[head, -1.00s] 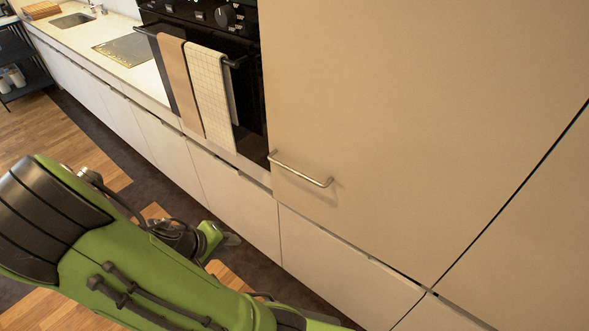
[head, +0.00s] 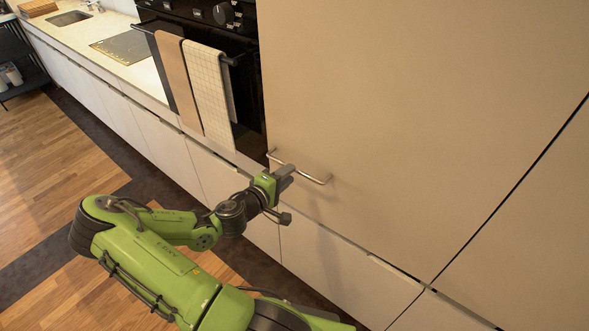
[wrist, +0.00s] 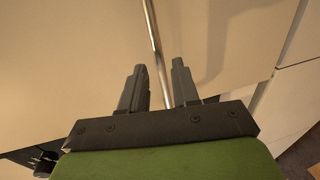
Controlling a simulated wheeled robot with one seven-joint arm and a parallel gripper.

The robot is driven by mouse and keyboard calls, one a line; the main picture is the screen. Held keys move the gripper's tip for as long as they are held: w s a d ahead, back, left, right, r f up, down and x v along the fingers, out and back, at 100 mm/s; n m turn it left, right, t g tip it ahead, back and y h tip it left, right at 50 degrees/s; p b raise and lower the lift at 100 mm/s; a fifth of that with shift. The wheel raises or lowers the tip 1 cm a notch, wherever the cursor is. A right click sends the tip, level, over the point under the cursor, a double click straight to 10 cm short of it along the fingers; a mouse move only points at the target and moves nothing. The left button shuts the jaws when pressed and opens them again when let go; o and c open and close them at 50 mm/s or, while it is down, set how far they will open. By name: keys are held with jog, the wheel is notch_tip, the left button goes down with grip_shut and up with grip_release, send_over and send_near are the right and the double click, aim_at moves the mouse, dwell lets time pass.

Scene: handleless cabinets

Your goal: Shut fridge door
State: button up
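The fridge door (head: 420,110) looks like the large tall beige panel right of the oven. It appears flat and close to flush with its surroundings; I cannot tell whether a small gap is left. Its metal bar handle (head: 310,177) is low on its left side. My gripper (head: 285,178) is at the handle's left part in the head view. In the wrist view my gripper (wrist: 160,68) has its two fingers spread, with nothing clamped. The handle (wrist: 153,35) runs in line with the space between them; whether it is inside the fingers is unclear.
The oven (head: 245,75) with two towels (head: 205,90) on its rail is left of the door. Low cabinets and a counter (head: 125,65) run to the far left. A dark seam separates the door from the right-hand panel (head: 530,230). The wooden floor (head: 50,150) is open at left.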

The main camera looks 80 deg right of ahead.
jog(key=x, duration=0.4)
jog(key=shift+d, duration=0.15)
grip_shut()
